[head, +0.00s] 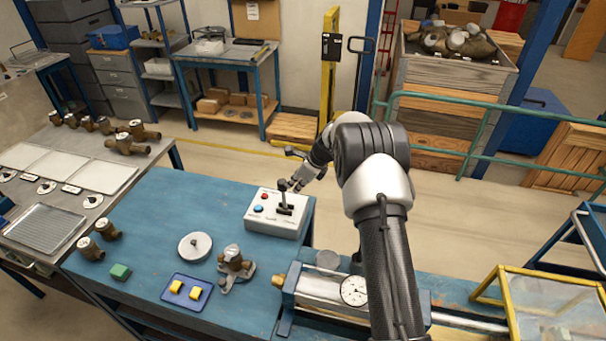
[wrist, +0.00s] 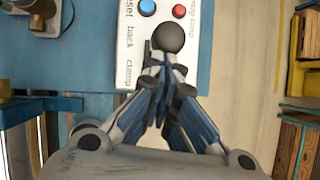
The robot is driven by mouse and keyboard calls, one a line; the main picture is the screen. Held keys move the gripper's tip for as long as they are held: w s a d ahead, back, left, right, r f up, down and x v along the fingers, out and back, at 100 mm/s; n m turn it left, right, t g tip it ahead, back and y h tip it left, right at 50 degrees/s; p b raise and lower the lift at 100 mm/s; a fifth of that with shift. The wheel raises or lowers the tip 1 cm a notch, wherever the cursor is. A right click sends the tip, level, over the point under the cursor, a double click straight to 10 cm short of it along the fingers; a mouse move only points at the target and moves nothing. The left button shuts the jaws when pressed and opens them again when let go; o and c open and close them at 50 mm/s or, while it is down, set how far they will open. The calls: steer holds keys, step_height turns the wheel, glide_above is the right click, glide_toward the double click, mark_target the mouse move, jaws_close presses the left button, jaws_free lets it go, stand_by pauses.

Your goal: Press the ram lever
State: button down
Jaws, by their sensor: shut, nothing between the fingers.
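The ram lever (head: 283,186) is a black stick with a ball knob, standing up from a slot in the white control box (head: 272,226). In the wrist view its dark round knob (wrist: 168,37) sits just beyond my fingertips. My gripper (head: 297,183) is at the lever's right in the head view, above the far right part of the box. In the wrist view my gripper (wrist: 165,72) has its fingers together, with nothing between them. Whether the fingertips touch the knob I cannot tell. The lever's lower part is hidden in the wrist view.
A red button (head: 264,196) and a blue button (head: 258,209) are on the box, left of the lever. The blue bench (head: 160,210) also carries a valve fitting (head: 234,264) and a cylinder with a dial gauge (head: 354,290). Open floor lies beyond the bench.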

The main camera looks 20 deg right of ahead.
steer(key=w+a+p, duration=0.1)
steer(key=w+a, duration=0.2)
steer(key=a, duration=0.2)
steer(key=shift+w+a+r+h+p, duration=0.15)
steer(key=shift+w+a+h+p, duration=0.15)
steer(key=shift+w+h, duration=0.1)
stand_by(0.5)
steer(key=shift+s+d+r, duration=0.1)
steer(key=shift+d+r, duration=0.1)
steer(key=shift+r, duration=0.05)
steer(key=w+a+r+p+v, duration=0.1)
steer(key=v, duration=1.1)
steer(key=shift+a, duration=0.2)
steer(key=shift+s+r, duration=0.15)
steer(key=shift+r, duration=0.1)
